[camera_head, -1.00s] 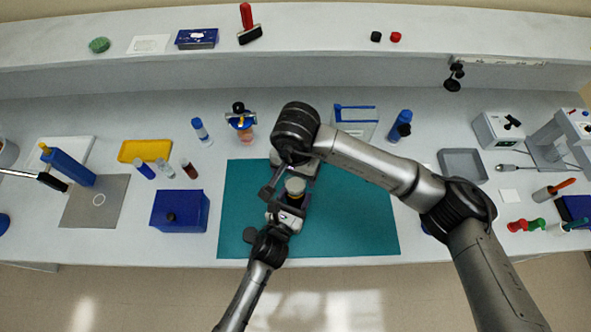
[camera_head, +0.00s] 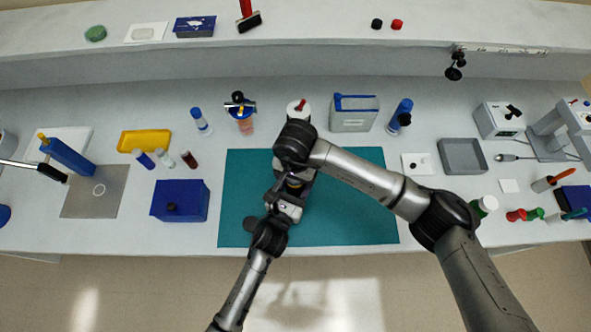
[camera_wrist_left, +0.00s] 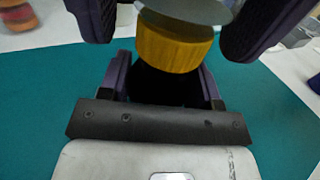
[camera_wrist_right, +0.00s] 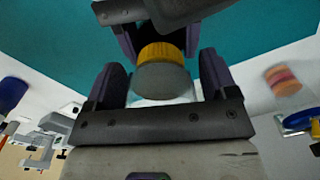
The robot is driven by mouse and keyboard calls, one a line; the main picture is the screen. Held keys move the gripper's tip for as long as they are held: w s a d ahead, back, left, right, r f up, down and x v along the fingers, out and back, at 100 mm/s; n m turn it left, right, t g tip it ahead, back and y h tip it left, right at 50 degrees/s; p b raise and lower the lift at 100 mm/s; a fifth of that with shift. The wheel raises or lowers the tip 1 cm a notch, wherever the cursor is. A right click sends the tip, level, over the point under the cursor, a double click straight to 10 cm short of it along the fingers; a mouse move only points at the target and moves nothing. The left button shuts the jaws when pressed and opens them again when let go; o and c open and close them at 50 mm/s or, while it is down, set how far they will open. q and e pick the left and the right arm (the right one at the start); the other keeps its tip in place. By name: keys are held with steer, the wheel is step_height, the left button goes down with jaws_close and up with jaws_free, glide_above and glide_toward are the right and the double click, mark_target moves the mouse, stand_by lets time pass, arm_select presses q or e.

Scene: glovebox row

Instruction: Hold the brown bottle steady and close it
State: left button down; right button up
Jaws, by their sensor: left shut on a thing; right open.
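The brown bottle stands over the teal mat (camera_head: 345,215), mostly hidden by my grippers. In the left wrist view its dark body (camera_wrist_left: 160,86) sits between the fingers of my left gripper (camera_wrist_left: 163,82), which is shut on it. A yellow ridged cap with a flat grey top (camera_wrist_left: 174,45) is above the body; whether it is seated or tilted I cannot tell. The cap also shows in the right wrist view (camera_wrist_right: 163,53). My right gripper (camera_wrist_right: 164,78) is open, its fingers on either side of the cap with gaps. In the head view it (camera_head: 297,178) covers the bottle's top.
A blue box (camera_head: 180,202) stands left of the mat. Behind the mat are a white jar with a red top part (camera_head: 299,108) and a grey container (camera_head: 354,115). A white card (camera_head: 417,164) and grey tray (camera_head: 462,156) lie to the right.

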stand_by(0.3)
steer(key=c, duration=1)
steer(key=m, duration=0.5)
steer(key=shift+f, duration=0.1)
steer(key=m, duration=0.5)
steer(key=shift+m, duration=0.4)
steer(key=m, duration=1.1)
steer(key=o, duration=1.1)
